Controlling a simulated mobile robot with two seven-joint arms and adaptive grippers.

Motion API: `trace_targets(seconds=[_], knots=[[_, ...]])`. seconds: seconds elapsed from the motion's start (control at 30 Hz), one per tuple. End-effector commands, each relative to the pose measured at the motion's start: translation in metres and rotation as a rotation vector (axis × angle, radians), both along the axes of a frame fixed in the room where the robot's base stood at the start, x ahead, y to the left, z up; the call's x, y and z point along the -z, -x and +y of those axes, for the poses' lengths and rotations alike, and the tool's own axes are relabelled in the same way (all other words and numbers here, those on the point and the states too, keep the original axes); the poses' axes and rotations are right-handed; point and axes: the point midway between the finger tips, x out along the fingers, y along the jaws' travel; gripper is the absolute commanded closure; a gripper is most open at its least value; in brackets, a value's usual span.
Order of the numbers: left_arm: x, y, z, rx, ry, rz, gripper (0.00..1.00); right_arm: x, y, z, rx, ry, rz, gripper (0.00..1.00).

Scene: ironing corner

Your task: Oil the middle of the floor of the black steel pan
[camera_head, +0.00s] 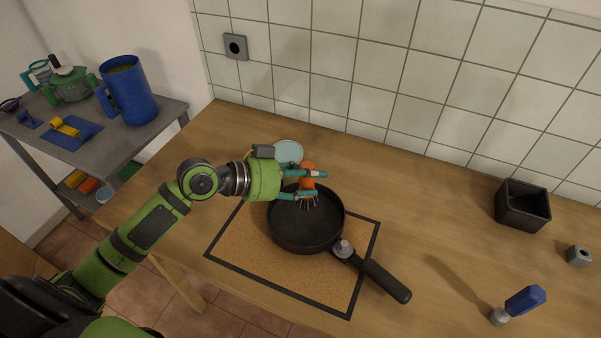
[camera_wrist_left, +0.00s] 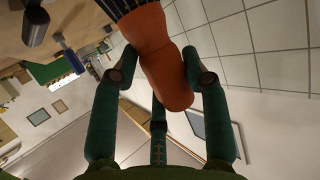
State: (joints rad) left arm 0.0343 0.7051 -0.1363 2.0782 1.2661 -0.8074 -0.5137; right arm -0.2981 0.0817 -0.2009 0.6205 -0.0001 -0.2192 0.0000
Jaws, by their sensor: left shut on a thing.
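The black steel pan (camera_head: 306,236) sits on a cork mat (camera_head: 240,240) with a black border, its handle pointing to the lower right. My left gripper (camera_head: 317,185) is over the pan's far part, shut on an orange brush (camera_head: 307,170). I cannot tell whether the bristles touch the floor. In the left wrist view the orange brush (camera_wrist_left: 165,70) is between the fingers, with dark bristles at the top edge. My right gripper is not in view.
A light blue dish (camera_head: 288,151) stands behind the pan by the tiled wall. A black open box (camera_head: 522,208), a grey block (camera_head: 578,255) and a blue-handled tool (camera_head: 524,300) are at the right. A side table (camera_head: 165,125) holds a blue jug (camera_head: 130,90).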

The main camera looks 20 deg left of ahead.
Motion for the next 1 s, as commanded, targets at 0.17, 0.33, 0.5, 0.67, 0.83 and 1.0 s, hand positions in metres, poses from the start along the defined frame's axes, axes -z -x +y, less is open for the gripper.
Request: trace_targets(seconds=[0.17,0.33,0.5,0.67,0.83,1.0], knots=[[0.011,-0.007,0.003,-0.021,-0.007,-0.003,0.88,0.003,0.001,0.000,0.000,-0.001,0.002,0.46],[0.021,-0.007,0.003,-0.020,-0.006,-0.003,0.88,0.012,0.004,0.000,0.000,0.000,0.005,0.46],[0.039,-0.007,0.003,-0.019,-0.006,-0.002,0.88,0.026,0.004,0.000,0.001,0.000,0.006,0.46],[0.059,-0.006,0.002,-0.019,-0.005,-0.003,0.88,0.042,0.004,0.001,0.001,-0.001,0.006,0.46],[0.071,-0.007,0.003,-0.020,-0.006,-0.004,0.62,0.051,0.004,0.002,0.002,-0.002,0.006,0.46],[0.068,-0.007,0.003,-0.019,-0.006,-0.003,0.88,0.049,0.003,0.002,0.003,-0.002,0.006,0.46]])
